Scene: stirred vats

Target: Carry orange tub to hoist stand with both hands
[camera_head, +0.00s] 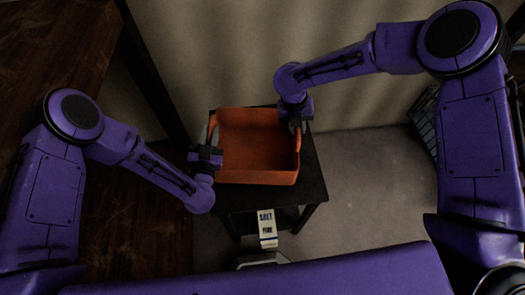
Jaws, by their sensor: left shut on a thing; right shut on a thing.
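The orange tub (256,176) is an open, empty-looking box in the middle of the view, over a small black stand (314,180). I cannot tell whether it rests on the stand or hangs just above it. My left gripper (208,148) is shut on the tub's left side wall. My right gripper (296,120) is shut on the tub's right side, near its back corner. The fingertips are partly hidden by the gripper bodies and the tub's rim. Nothing in view is clearly marked as the hoist stand.
A pale box labelled SALT (267,228) is below the black stand's front edge. A wire crate (425,118) is on the floor at the right. A pale corrugated wall (230,50) rises behind the tub. Grey floor (365,180) to the right is clear.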

